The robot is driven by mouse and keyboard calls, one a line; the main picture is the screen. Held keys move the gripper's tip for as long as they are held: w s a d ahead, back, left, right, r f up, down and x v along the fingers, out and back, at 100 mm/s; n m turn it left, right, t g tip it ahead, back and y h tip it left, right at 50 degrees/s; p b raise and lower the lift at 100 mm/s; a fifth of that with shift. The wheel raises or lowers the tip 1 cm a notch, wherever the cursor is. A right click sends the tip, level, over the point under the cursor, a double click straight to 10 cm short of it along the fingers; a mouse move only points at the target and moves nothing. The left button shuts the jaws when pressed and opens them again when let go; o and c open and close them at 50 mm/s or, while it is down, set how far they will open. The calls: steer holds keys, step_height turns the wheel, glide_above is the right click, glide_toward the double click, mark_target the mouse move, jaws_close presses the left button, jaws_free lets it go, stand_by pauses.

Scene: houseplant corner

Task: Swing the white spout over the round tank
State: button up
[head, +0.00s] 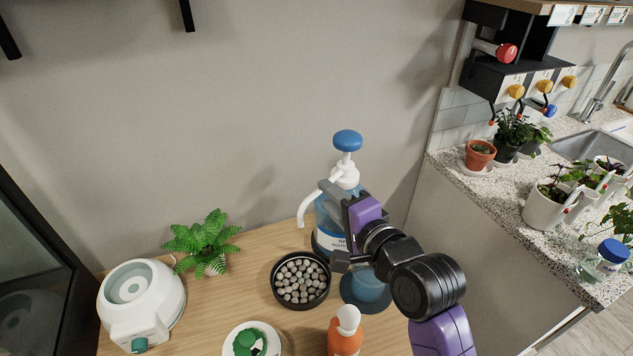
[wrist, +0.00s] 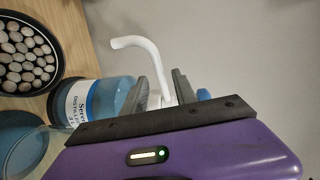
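The white spout (head: 310,203) belongs to the pump on a blue labelled bottle (head: 327,232). A blue knob (head: 347,140) tops the pump. The spout reaches left and bends down, its tip over the table left of the bottle. The round tank (head: 368,293), blue and translucent, stands in front and to the right of the bottle, partly behind my arm. My gripper (head: 335,192) is at the pump. In the wrist view the fingers (wrist: 164,80) are close together on both sides of the spout (wrist: 140,42), which looks pinched between them. The tank (wrist: 20,138) shows at lower left.
A black dish of pebbles (head: 276,297) lies left of the tank. An orange bottle (head: 345,340), a plate (head: 230,348), a fern (head: 205,240) and a white round appliance (head: 150,290) share the wooden table. A wall rises behind; a counter with plants (head: 500,195) is at right.

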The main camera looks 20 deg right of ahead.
steer(key=x, duration=0.7)
jaws_close()
stand_by(1.4)
